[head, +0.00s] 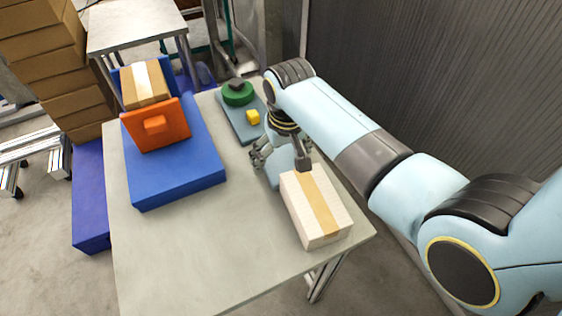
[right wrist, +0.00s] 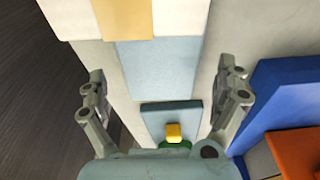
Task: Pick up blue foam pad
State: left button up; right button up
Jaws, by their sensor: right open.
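A pale blue pad (head: 271,173) lies on the table, partly hidden behind my right gripper (head: 280,162) in the head view. In the right wrist view, the pad (right wrist: 160,62) shows as a plain pale blue block beside the white box. My right gripper (right wrist: 163,72) is open, its two fingers spread on either side of the pad's width. It holds nothing. I cannot tell how far the fingertips are above the pad. My left gripper is not in view.
A white box with tan tape (head: 316,207) stands right beside the pad. A blue-grey board (head: 238,126) behind carries a green round piece (head: 237,93) and a yellow cube (head: 253,117). A big blue slab (head: 178,187) bears an orange block (head: 155,125). The table front (head: 190,255) is clear.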

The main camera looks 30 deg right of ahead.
jog(key=shift+w+f, duration=0.2)
jog(key=shift+f, duration=0.85)
jog(key=c, duration=0.8)
jog(key=shift+c, duration=0.3)
jog(key=shift+r, duration=0.15)
